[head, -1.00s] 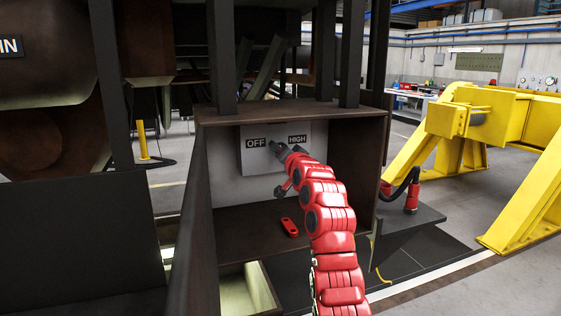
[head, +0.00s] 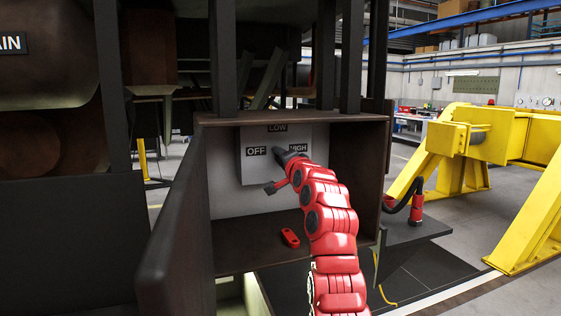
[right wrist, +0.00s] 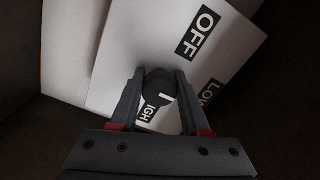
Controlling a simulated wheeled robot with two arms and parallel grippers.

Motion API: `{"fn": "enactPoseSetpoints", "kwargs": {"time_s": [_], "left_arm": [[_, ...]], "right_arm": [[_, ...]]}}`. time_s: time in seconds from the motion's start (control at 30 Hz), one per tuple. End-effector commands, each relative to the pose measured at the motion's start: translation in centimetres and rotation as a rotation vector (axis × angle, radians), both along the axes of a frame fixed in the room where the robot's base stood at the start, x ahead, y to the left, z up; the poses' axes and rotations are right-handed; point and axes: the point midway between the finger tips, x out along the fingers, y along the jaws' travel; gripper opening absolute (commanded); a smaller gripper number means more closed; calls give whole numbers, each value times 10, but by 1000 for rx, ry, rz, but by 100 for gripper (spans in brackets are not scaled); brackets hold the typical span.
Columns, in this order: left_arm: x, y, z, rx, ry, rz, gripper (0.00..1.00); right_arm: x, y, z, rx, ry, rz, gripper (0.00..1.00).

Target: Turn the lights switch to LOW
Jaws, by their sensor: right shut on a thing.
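The lights switch is a pale panel (head: 255,170) on the back wall of a brown open box, with OFF at left, LOW at top and HIGH at right. My right gripper (head: 279,154) reaches the panel's middle and hides the knob in the head view. In the right wrist view, the dark round knob (right wrist: 158,84) sits between the two fingers of the right gripper (right wrist: 160,88), which are shut on it. A white mark shows on the knob; its exact direction is hard to tell. My left gripper is not in view.
The brown box (head: 240,245) has side walls and a top edge around my right arm. A small red object (head: 290,238) lies on its floor. A dark panel (head: 180,215) stands at the left front. A yellow frame (head: 470,140) stands at right.

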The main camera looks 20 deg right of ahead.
Motion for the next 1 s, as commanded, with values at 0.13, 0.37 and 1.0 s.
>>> {"fn": "enactPoseSetpoints", "kwargs": {"time_s": [0.13,0.37,1.0], "left_arm": [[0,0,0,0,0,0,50],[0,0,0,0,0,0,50],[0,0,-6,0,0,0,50]], "right_arm": [[0,0,0,0,1,1,0],[0,0,0,-1,1,1,66],[-20,-1,-2,-3,-3,-1,76]]}}
